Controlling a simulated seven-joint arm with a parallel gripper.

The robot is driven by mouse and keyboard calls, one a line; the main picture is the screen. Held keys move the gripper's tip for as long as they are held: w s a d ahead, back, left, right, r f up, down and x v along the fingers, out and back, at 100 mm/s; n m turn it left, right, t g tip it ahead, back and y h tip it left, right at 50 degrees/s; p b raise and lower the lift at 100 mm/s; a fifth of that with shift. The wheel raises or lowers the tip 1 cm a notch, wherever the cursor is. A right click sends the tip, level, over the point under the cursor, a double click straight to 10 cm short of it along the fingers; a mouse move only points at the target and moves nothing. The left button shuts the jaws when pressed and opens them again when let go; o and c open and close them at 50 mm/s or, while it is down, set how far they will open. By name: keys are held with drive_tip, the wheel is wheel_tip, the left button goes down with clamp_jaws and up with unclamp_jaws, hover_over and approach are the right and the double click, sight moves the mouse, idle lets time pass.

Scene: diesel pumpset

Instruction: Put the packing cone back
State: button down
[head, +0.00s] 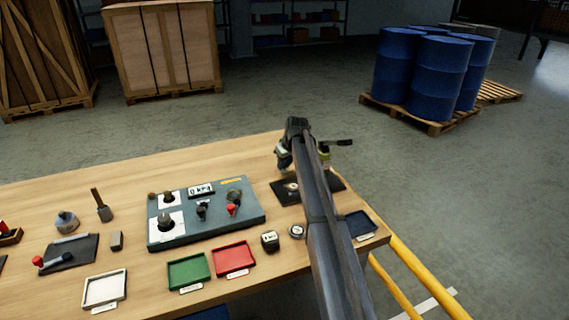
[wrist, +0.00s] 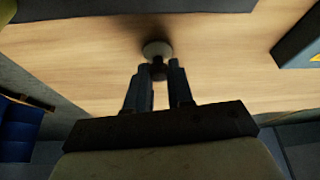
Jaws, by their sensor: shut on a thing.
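In the wrist view my gripper (wrist: 159,70) is shut on the dark stem of a small thing with a pale round disc (wrist: 157,48). I take this to be the packing cone, though its cone shape cannot be made out. It is held over bare wood, with a dark shadow just beyond it. In the head view my arm runs up the right part of the bench and hides the gripper's fingers and the held thing. A dark mat (head: 336,184) lies partly behind the arm, with a small round thing (head: 292,187) on it.
A grey control panel (head: 206,233) stands left of my arm on the wooden bench (head: 150,185). Green (head: 188,271) and red (head: 234,259) trays lie in front of it, a white tray (head: 104,289) further left. A dark tray (head: 360,225) sits at the right edge, near yellow rails (head: 425,275).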

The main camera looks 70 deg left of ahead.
drive_tip(key=shift+f, duration=0.15)
drive_tip(key=c, duration=1)
unclamp_jaws()
drive_tip(key=v, duration=1.2)
drive_tip(key=shift+a, duration=0.1)
